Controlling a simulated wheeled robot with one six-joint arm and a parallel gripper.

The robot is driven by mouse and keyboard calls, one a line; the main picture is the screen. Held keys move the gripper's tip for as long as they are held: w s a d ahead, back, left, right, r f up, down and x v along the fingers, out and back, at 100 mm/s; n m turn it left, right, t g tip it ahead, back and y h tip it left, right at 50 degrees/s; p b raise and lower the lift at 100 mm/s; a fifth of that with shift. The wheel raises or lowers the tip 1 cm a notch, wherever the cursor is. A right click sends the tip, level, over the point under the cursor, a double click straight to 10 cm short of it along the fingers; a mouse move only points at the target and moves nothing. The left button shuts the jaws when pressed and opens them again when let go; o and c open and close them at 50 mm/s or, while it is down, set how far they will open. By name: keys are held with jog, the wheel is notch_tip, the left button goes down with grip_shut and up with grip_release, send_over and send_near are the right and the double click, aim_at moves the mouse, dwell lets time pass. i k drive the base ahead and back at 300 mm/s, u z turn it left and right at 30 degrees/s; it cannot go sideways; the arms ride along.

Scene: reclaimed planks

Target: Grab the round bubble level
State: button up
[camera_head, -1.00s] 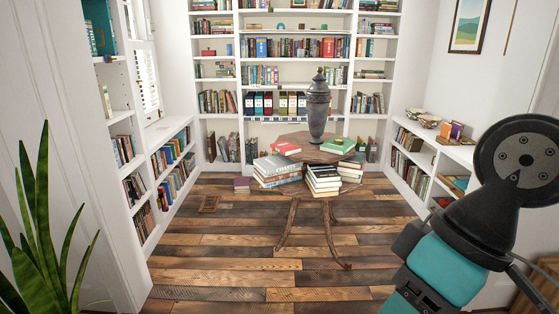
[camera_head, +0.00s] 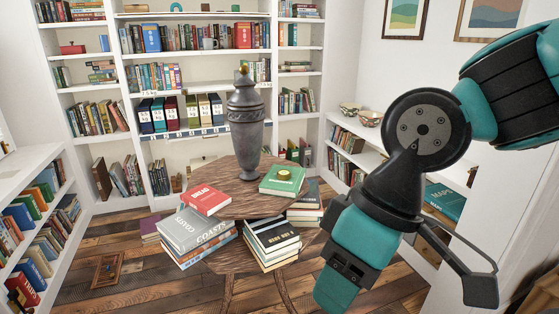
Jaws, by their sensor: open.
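A small, round, brass-coloured object with a greenish top, which looks like the round bubble level (camera_head: 285,174), lies on a green book (camera_head: 272,187). The book is on the round wooden table (camera_head: 236,206), to the right of a tall grey urn (camera_head: 246,125). My arm fills the right side of the view, to the right of the table and nearer to me. My gripper's fingertips cannot be made out in this view.
A red book (camera_head: 206,199) lies on the table's left side. White shelves line the walls.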

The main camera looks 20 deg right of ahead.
aim_at(282, 175)
jog(key=z, duration=0.15)
jog(key=i, duration=1.9)
jog(key=z, duration=0.15)
